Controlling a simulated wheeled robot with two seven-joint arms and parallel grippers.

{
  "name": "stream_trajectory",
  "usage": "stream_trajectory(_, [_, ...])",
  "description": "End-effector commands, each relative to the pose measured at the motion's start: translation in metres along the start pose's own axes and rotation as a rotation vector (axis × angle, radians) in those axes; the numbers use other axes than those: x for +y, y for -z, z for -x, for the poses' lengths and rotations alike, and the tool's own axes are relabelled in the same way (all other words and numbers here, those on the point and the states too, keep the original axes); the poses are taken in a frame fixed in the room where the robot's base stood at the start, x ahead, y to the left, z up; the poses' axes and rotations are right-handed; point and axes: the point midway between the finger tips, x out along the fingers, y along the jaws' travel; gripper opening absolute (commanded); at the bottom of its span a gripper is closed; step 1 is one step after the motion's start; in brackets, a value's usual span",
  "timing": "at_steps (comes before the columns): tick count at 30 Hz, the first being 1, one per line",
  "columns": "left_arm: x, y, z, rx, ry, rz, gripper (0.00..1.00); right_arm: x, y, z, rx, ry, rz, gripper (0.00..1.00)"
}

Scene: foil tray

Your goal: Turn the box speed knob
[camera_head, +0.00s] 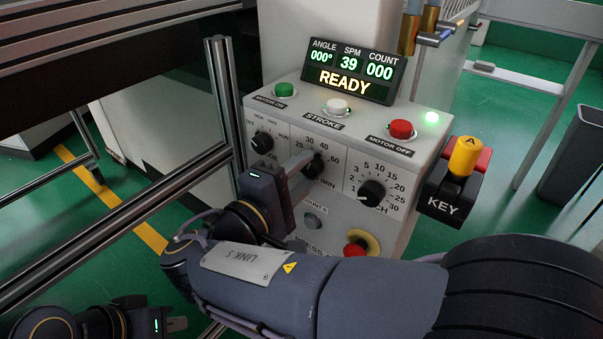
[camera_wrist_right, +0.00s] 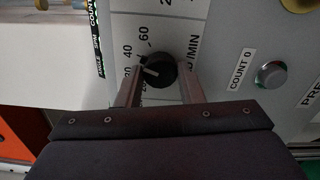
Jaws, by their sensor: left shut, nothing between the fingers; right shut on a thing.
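The black speed knob (camera_head: 313,166) sits in the middle dial of the grey control box (camera_head: 330,118), on a scale marked /MIN. It also shows in the right wrist view (camera_wrist_right: 162,70), its white pointer line facing left near the 40 side; the exact mark is hard to read. My right gripper (camera_head: 303,163) is shut on the knob, one finger on either side; its fingers also show in the wrist view (camera_wrist_right: 158,80). The display (camera_head: 352,72) reads SPM 39 and READY. My left gripper (camera_head: 178,324) is shut and empty, low at the left, away from the box.
Green (camera_head: 284,90), white (camera_head: 337,106) and red (camera_head: 401,129) buttons sit on the box top. Other knobs flank the speed knob: a mode knob (camera_head: 262,143) and an inch knob (camera_head: 372,193). A red emergency button (camera_head: 356,248) is below, a key switch (camera_head: 455,185) at right. Metal rails stand left.

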Motion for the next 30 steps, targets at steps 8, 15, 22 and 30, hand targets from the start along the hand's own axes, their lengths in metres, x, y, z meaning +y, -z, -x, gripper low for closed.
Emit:
stream_trajectory(8, [0.0, 0.0, 0.0, 0.0, 0.0, 0.0, 0.0, -0.001, 0.0, 0.001, 0.001, 0.001, 0.002, 0.56])
stream_trajectory(15, [0.0, 0.0, 0.0, 0.0, 0.0, 0.0, 0.0, 0.0, 0.0, 0.001, 0.001, 0.0, 0.002, 0.56])
stream_trajectory(22, [0.002, 0.002, 0.004, 0.0, 0.0, 0.0, 0.0, 0.001, 0.001, 0.029, 0.004, -0.002, 0.002, 0.56])
stream_trajectory(30, [0.004, 0.004, 0.008, 0.0, 0.0, 0.0, 0.0, 0.0, 0.001, 0.07, 0.004, 0.0, 0.003, 0.56])
